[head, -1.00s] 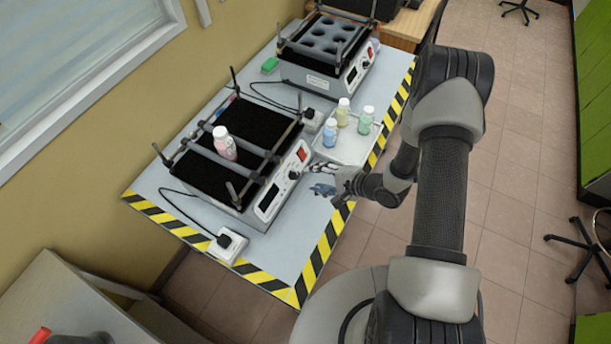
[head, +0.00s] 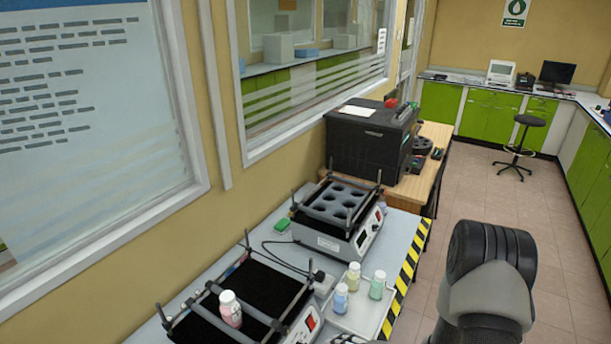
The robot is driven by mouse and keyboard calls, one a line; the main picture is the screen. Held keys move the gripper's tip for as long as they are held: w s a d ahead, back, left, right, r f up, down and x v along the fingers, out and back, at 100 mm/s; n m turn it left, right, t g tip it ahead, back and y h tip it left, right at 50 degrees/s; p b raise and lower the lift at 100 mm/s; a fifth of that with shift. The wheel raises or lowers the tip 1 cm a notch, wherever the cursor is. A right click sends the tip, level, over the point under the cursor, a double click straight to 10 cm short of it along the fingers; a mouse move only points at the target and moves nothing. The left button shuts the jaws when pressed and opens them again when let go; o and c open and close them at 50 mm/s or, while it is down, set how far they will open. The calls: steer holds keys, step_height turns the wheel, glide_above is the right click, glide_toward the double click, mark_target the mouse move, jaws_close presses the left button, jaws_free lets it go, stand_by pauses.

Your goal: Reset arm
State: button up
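My arm (head: 485,290) rises at the bottom right, its elbow beside the table's striped edge. Only a small dark piece at the bottom edge, likely part of my gripper (head: 350,339), shows in front of the bottle tray. The fingers are cut off, so I cannot tell if they are open or shut. A pink bottle (head: 230,309) with a white cap stands on the near shaker (head: 262,288). A blue bottle (head: 341,299), a yellow bottle (head: 353,276) and a green bottle (head: 377,285) stand on a light tray (head: 362,318).
A second shaker (head: 335,215) with round holes stands further back, a green block (head: 282,224) at its left. Behind it, a black printer (head: 370,142) sits on a wooden table (head: 428,170). The tiled floor (head: 480,200) at right is open, with a stool (head: 518,148) further away.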

steer(key=w+d+r+n+h, duration=0.45)
steer(key=w+d+r, duration=0.2)
steer(key=r, duration=0.25)
steer(key=s+d+r+n+h+b, duration=0.1)
steer(key=s+d+r+h, duration=0.15)
steer(key=r, duration=0.45)
steer(key=s+d+r+n+h, duration=0.1)
steer(key=s+d+r+h, duration=0.15)
steer(key=r, duration=0.45)
steer(key=s+a+r+n+g+h+b, duration=0.1)
steer(key=s+a+r+n, duration=0.1)
steer(key=s+r, duration=0.75)
steer(key=s+a+n+g+y, duration=0.1)
steer(key=s+a, duration=0.5)
steer(key=s, duration=0.8)
steer(key=n+y, duration=0.1)
steer(key=n, duration=0.1)
steer(key=shift+s+a+n+b, duration=0.2)
steer(key=shift+a+n+b, duration=0.15)
